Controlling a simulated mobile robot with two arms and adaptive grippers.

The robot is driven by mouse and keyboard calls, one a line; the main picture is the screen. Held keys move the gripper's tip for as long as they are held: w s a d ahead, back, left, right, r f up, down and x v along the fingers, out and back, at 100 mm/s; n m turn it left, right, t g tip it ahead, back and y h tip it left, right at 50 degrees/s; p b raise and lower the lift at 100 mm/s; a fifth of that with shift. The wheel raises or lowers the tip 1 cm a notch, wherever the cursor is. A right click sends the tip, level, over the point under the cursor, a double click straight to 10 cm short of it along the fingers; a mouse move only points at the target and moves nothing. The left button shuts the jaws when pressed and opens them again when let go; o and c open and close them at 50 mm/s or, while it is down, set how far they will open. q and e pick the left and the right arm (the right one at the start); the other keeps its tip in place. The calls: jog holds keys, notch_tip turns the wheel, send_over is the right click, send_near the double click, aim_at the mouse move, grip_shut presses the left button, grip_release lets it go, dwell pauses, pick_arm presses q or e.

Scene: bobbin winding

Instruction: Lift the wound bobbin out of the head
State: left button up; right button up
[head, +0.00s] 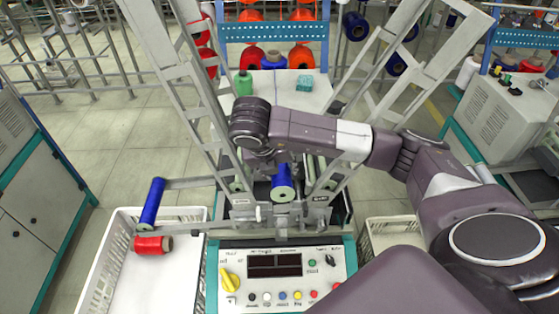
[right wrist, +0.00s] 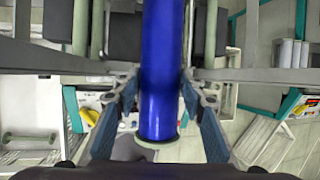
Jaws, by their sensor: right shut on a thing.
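The wound blue bobbin (head: 282,186) is at the middle of the winding head (head: 280,212), in front of the uprights. In the right wrist view the blue bobbin (right wrist: 161,70) runs down the middle of the picture, with a pale round end nearest the camera. My right gripper (head: 281,163) comes over it from above and behind. Its two fingers (right wrist: 160,85) lie on either side of the bobbin and are shut on it. Whether the bobbin's far end still touches the head is hidden. My left gripper is not in view.
Tall grey frame rails (head: 192,85) slope up on both sides of the gripper. A control panel (head: 280,275) with a yellow knob sits in front. At left, another blue bobbin (head: 152,203) and a red bobbin (head: 152,245) are by a white crate (head: 95,262). Another crate (head: 392,233) stands at right.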

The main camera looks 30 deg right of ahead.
aim_at(280, 187)
jog(key=shift+s+a+r+p, duration=0.1)
jog(key=shift+s+a+p, duration=0.35)
jog(key=shift+s, duration=0.3)
jog(key=s+a+p, duration=0.2)
jog(key=s, duration=0.1)
jog(key=shift+s+a+r, duration=0.1)
jog(key=shift+s+a, duration=0.05)
jog(key=shift+s, duration=0.15)
jog(key=s+a+p, duration=0.3)
jog(key=s+a, duration=0.1)
jog(key=s, duration=0.3)
jog(key=s+a+p, duration=0.3)
jog(key=s+a, duration=0.2)
jog(key=s, duration=0.2)
jog(key=shift+s+p, duration=0.3)
jog(key=shift+d, duration=0.1)
jog(key=shift+f, duration=0.2)
